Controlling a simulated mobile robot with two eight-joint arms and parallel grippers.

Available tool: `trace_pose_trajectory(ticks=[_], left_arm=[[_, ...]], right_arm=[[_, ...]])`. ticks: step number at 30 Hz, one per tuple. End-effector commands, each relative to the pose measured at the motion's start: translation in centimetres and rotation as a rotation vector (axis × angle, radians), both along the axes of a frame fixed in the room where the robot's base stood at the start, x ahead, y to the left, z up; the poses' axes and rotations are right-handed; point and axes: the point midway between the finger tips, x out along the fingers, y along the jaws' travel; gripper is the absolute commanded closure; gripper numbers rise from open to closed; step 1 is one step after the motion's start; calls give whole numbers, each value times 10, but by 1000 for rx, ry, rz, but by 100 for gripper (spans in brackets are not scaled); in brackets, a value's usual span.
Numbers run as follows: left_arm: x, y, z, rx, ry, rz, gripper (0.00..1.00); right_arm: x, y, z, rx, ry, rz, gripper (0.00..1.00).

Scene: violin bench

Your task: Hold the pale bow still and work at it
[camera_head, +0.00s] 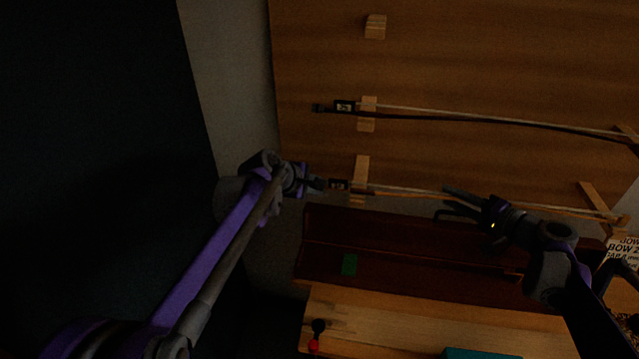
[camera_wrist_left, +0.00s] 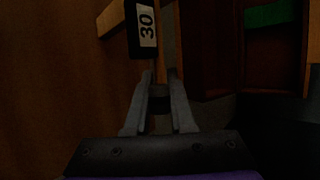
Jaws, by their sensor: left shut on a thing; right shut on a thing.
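My left gripper (camera_head: 319,184) is shut on that end, just beyond the frog. In the left wrist view its two fingers (camera_wrist_left: 160,83) close around a dark end piece in line with the stick. My right gripper (camera_head: 443,202) comes from the lower right and is shut on the bow's stick right of its left peg. The exact contact there is too dark to see.
A darker bow (camera_head: 450,117) hangs on pegs above. An open dark red case (camera_head: 400,255) with a green patch (camera_head: 349,264) lies below. A red-and-black object (camera_head: 316,336), a teal item (camera_head: 480,353) and a printed sign (camera_head: 622,248) stand near the lower edge and right.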

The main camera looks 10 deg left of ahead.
Motion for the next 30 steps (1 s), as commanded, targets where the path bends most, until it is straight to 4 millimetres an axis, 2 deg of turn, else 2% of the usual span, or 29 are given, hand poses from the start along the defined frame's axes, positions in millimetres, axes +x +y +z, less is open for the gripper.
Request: trace_pose_trajectory(ticks=[12,21,30], left_arm=[[-5,-1,-4,11,288,-2,100],[-8,-1,-5,13,371,-1,100],[-9,-1,-5,14,383,-2,100]], right_arm=[[-1,2,0,-2,0,7,100],[-1,2,0,-2,0,7,100],[-1,3,0,-2,0,7,100]])
